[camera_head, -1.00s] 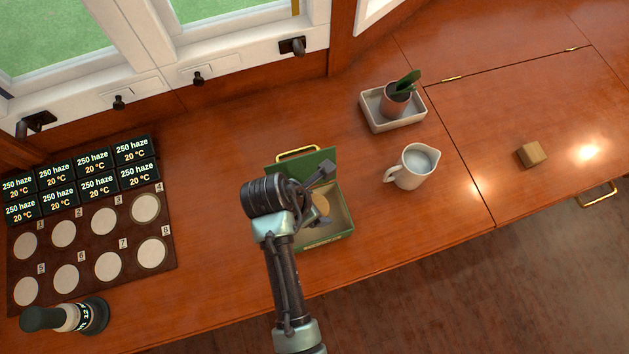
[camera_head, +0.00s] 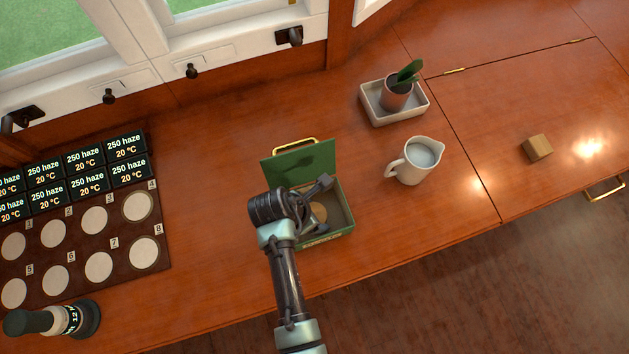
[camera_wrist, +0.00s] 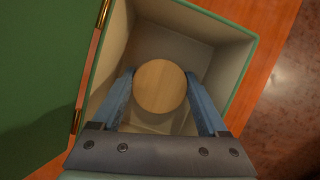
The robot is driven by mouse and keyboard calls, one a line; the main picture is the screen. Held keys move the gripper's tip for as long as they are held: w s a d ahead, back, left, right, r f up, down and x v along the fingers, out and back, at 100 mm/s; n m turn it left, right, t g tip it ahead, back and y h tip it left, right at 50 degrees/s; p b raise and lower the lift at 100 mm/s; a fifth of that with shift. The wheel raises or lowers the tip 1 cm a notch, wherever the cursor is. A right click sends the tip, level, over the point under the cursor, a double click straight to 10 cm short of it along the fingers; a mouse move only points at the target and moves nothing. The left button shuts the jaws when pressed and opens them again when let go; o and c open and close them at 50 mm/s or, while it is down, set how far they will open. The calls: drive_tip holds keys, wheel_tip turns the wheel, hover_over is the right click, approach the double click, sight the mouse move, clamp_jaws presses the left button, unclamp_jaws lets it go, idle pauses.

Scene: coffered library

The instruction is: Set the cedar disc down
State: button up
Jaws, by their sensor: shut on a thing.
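The cedar disc (camera_wrist: 160,87) is a pale round wooden piece between the two blue fingers of my gripper (camera_wrist: 160,90) in the wrist view. My gripper is shut on it, one finger at each side. The disc is over or inside the open green box (camera_wrist: 235,33), and I cannot tell whether it touches the box floor. In the head view the disc (camera_head: 319,212) shows partly behind my gripper (camera_head: 316,208), within the outline of the green box (camera_head: 345,230). The box lid (camera_head: 300,163) stands open at the back.
A white pitcher (camera_head: 414,165) and a potted plant in a white tray (camera_head: 393,112) stand right of the box. A wooden block (camera_head: 537,147) lies farther right. A mat (camera_head: 115,232) with pale round spots, dark display tiles (camera_head: 84,162) and a dark-capped bottle (camera_head: 50,319) are at left.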

drive_tip(key=o, duration=1.1)
drive_tip(key=shift+f, duration=0.1)
drive_tip(key=shift+c, duration=0.2)
